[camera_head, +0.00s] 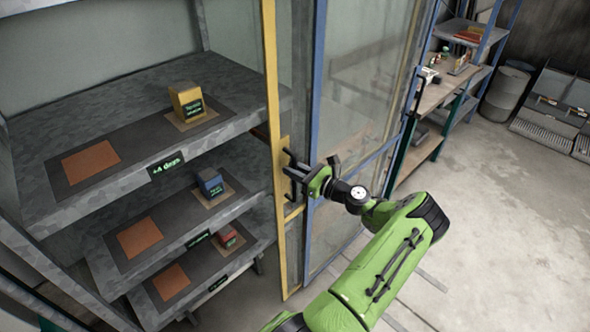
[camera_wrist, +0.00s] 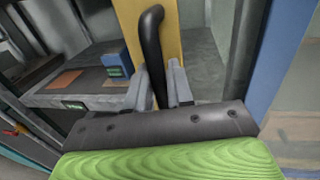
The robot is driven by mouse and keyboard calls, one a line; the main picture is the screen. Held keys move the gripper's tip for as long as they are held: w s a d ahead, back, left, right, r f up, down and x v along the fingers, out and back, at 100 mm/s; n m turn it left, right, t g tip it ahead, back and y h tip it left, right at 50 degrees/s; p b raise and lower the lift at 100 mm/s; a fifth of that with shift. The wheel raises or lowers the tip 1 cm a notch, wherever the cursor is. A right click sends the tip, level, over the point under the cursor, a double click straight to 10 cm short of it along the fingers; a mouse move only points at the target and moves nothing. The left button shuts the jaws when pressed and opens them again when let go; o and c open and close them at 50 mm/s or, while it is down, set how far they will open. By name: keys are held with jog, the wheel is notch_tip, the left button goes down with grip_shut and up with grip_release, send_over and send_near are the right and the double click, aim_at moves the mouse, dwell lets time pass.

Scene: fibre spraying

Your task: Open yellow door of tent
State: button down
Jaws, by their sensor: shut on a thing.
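The yellow door (camera_head: 270,75) is a tall yellow-framed glass panel standing in front of the shelves in the head view. Its yellow frame also shows in the wrist view (camera_wrist: 122,22). A black bar handle (camera_wrist: 153,55) is fixed on the yellow frame. My gripper (camera_head: 295,174) is at the handle's height, and in the wrist view its two fingers (camera_wrist: 162,88) are on either side of the handle, shut on it. The lower part of the handle is hidden by the gripper body. A blue-framed glass door (camera_head: 318,85) stands just right of the yellow one.
A grey three-level shelf holds a yellow box (camera_head: 186,101), a blue box (camera_head: 210,183) and a red box (camera_head: 227,236), beside orange squares. A workbench (camera_head: 440,90) and a barrel (camera_head: 505,93) stand at the back right. The floor (camera_head: 480,200) at right is clear.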

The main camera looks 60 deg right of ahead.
jog(key=c, duration=1.2)
grip_release()
jog(key=shift+o, duration=0.2)
jog(key=s+a+b, duration=0.1)
jog(key=s, duration=1.4)
jog(key=shift+s+a, duration=0.25)
jog(key=shift+s, duration=0.05)
